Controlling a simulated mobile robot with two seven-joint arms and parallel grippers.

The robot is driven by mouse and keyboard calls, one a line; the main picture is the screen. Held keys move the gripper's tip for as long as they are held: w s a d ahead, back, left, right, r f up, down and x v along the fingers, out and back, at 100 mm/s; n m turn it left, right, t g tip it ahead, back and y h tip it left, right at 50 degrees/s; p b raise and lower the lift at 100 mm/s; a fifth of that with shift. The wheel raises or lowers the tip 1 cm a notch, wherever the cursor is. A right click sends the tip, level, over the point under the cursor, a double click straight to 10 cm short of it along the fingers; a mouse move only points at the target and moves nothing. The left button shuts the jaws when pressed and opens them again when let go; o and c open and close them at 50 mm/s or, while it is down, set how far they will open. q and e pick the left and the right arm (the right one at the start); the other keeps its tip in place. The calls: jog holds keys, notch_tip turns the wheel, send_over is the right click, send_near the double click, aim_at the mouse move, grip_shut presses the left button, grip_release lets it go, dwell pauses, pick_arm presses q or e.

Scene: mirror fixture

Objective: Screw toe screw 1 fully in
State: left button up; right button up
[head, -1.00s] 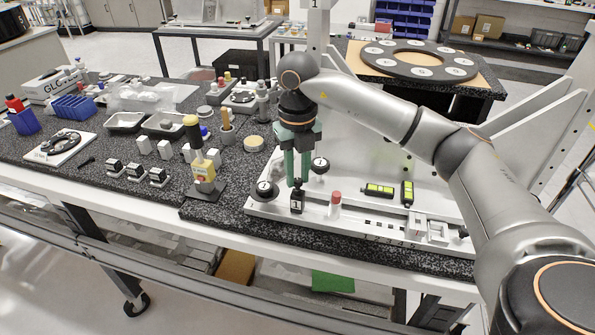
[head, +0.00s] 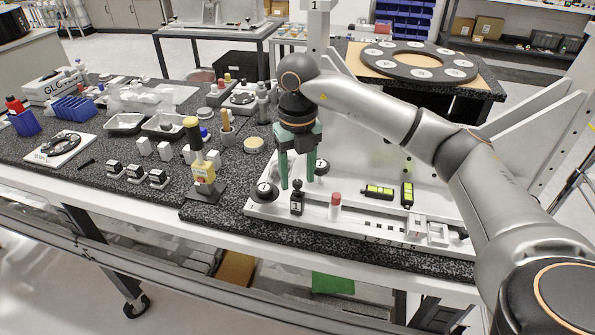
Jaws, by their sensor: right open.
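The toe screw (head: 297,186) is a small black upright screw with a round head, on a small black block (head: 297,206) at the front of the white fixture base (head: 262,208). My right gripper (head: 297,183) is above the block with its two green fingers pointing down. The fingers are open, one on each side of the screw head in the picture, with gaps between; nothing is held. The screw's lower thread is too small to judge. My left gripper is out of view.
Round black knobs with white labels stand left (head: 265,191) and behind right (head: 321,168) of the screw. A red-capped white cylinder (head: 335,206) is close on the right. A yellow-topped post (head: 199,160) stands on the left.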

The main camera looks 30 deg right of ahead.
aim_at(297, 182)
jog(key=shift+r, duration=0.55)
notch_tip(297, 182, up, 12)
jog(key=p, duration=0.1)
jog(key=shift+f, duration=0.25)
jog(key=shift+a+f, duration=0.1)
